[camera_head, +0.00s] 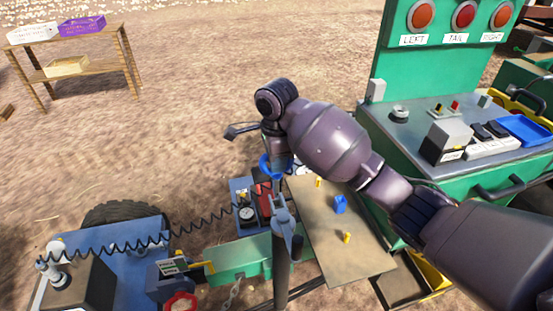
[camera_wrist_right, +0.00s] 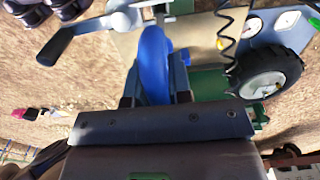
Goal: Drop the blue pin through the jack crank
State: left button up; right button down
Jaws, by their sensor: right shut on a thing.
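My right gripper (camera_head: 275,168) points down near the middle of the head view and is shut on the blue pin. The pin's curved blue part (camera_head: 266,163) shows beside the fingers. In the right wrist view the blue pin (camera_wrist_right: 155,65) stands between the two fingers of the gripper (camera_wrist_right: 157,88). The jack crank's dark handle (camera_head: 240,131) sticks out left of my wrist; in the wrist view the handle (camera_wrist_right: 55,46) is at upper left, with a grey arm running right toward the pin. The pin's lower end and the crank's hole are hidden. My left gripper is not in view.
A tan board (camera_head: 335,245) carries a blue block (camera_head: 340,204) and small yellow pieces. A grey forked post (camera_head: 283,240) stands in front of it. A green control console (camera_head: 425,130) is at right. A coiled black cable (camera_head: 150,243) crosses the blue trailer (camera_head: 135,238).

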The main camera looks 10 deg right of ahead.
aim_at(276, 196)
jog(key=shift+f, duration=4.5)
dwell(1.4)
jog(key=c, duration=0.6)
grip_release()
jog(key=shift+o, duration=0.2)
jog(key=shift+r, duration=3.55)
